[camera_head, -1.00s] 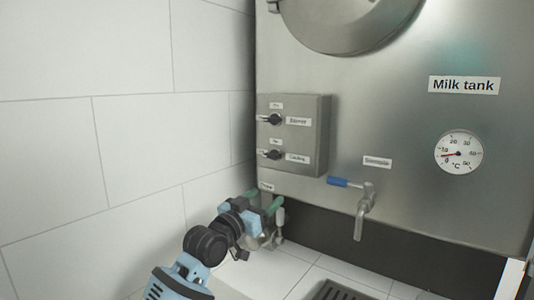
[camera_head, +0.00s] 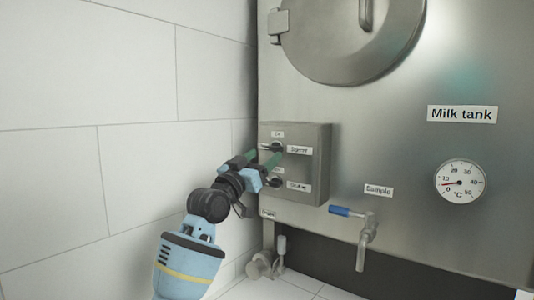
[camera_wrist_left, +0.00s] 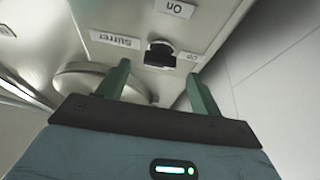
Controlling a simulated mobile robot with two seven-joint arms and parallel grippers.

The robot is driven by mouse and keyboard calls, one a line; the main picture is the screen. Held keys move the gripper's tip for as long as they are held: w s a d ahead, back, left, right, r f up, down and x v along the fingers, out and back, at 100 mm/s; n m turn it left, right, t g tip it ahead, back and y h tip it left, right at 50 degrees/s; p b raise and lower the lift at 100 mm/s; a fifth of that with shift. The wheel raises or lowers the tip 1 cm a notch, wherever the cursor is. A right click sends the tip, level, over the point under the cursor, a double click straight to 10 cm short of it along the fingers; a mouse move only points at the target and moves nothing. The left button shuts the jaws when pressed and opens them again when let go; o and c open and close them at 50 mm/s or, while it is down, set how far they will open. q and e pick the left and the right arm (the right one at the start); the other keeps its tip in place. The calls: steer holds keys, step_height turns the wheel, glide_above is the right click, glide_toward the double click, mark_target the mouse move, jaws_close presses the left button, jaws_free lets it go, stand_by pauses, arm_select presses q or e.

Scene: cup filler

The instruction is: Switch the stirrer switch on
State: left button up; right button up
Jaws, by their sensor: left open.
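The stirrer switch (camera_head: 277,147) is a black knob on the grey control box (camera_head: 312,163), beside the "Stirrer" label (camera_head: 298,150). My left gripper (camera_head: 265,157) is open in front of the box, its green fingertips just below and beside the knob. In the left wrist view the knob (camera_wrist_left: 160,54) shows upside down, just beyond and between the two green fingers of my left gripper (camera_wrist_left: 158,72). I cannot tell whether the fingers touch it. The gripper is empty. My right gripper is not in view.
The cooling switch (camera_head: 274,182) sits lower on the same box, close under my gripper. The milk tank (camera_head: 390,145) carries a blue-handled sample tap (camera_head: 345,211) and a dial gauge (camera_head: 460,183). A white tiled wall (camera_head: 120,70) stands close on the left.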

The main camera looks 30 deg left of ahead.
mark_target(271, 150)
arm_select(q)
steer(key=shift+x, duration=1.6)
steer(key=shift+f, duration=0.1)
steer(key=c, duration=1)
